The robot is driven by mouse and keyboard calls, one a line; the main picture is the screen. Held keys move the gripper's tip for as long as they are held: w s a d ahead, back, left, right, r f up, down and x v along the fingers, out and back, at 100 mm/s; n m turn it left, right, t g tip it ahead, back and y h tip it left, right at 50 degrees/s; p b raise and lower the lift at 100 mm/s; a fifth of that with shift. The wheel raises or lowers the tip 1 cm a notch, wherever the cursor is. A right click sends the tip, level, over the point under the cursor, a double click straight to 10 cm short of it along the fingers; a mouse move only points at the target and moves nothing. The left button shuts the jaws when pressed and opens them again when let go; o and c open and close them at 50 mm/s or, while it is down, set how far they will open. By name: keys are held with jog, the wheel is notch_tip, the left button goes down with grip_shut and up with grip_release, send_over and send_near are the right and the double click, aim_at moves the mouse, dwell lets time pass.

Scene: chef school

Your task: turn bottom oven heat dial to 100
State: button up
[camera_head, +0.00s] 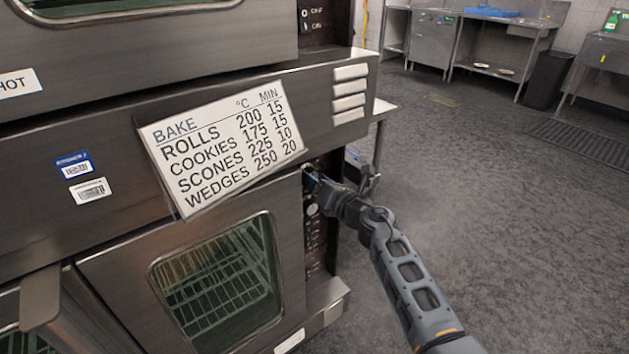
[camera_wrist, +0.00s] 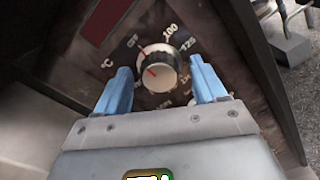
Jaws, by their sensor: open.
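The heat dial (camera_wrist: 157,70) shows in the wrist view as a round knob with a pale face and dark skirt on the control panel. Its red mark is at the upper left of the face, near the OFF label. The labels 100 and 125 are printed to the right of OFF. My gripper (camera_wrist: 160,88) is open, with one blue finger on each side of the dial; contact cannot be told. In the head view my gripper (camera_head: 312,178) is at the lower oven's (camera_head: 110,262) control panel (camera_head: 313,232), and the dial is hidden there.
A tilted bake chart sign (camera_head: 222,146) hangs on the oven front, left of my gripper. The upper oven (camera_head: 180,50) is above. Open grey floor (camera_head: 470,220) lies to the right. Steel sinks (camera_head: 500,45) and a dark bin (camera_head: 548,80) stand at the back.

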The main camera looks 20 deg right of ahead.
jog(key=c, duration=1.1)
jog(key=shift+o, duration=0.2)
jog(key=shift+r+m+p, duration=0.1)
jog(key=shift+m+p, duration=0.2)
jog(key=m+p, duration=0.5)
jog(key=m, duration=0.6)
jog(key=shift+p, duration=0.3)
jog(key=o, duration=1.1)
jog(key=shift+c, duration=0.2)
